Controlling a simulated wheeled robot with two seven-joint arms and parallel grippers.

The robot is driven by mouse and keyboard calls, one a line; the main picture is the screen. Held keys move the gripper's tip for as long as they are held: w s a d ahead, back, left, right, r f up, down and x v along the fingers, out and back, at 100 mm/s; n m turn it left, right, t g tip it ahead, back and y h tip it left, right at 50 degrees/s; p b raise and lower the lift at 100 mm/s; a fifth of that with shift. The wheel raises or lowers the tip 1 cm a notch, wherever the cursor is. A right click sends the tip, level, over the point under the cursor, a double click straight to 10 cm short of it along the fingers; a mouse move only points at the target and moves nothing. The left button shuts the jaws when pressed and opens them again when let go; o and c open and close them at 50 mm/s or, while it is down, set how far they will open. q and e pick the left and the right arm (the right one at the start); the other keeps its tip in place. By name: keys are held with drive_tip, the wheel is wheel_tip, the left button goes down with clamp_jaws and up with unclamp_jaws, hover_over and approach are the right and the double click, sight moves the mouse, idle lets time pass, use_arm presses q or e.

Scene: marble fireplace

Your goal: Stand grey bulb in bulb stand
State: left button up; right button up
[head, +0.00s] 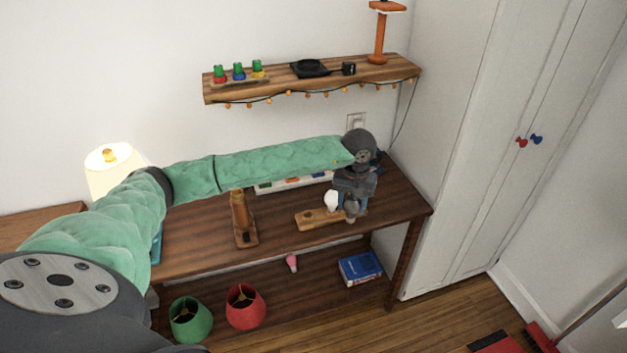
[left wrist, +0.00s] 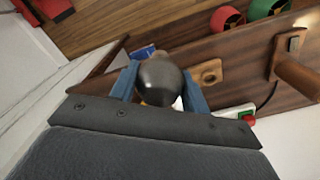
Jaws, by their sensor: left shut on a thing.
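The grey bulb (head: 351,210) is between the blue fingers of my left gripper (head: 353,201), which is shut on it. In the left wrist view the dark, shiny grey bulb (left wrist: 160,82) fills the space between the fingers. The wooden bulb stand (head: 313,219) lies on the table below and beside the gripper. The left wrist view shows an empty round hole in the bulb stand (left wrist: 208,73). A white bulb (head: 331,200) is upright at the stand, close beside the grey bulb. I cannot tell whether the grey bulb touches the stand. My right gripper is not in view.
A wooden lamp base (head: 242,222) and a white power strip (head: 290,184) are on the table. A lit lamp (head: 110,170) stands left. Below are a blue box (head: 360,267), a pink bulb (head: 291,263) and two lampshades. A white wardrobe (head: 455,130) bounds the right.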

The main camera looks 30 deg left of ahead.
use_arm(q)
drive_tip(key=w+a+n+p, duration=0.1)
drive_tip(key=a+n, duration=0.3)
drive_tip(key=a, duration=1.2)
drive_tip(key=shift+w+f, duration=0.35)
drive_tip(key=shift+w, duration=0.1)
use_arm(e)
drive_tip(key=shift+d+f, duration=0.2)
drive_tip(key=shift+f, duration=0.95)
use_arm(q)
drive_tip(key=shift+a, duration=0.1)
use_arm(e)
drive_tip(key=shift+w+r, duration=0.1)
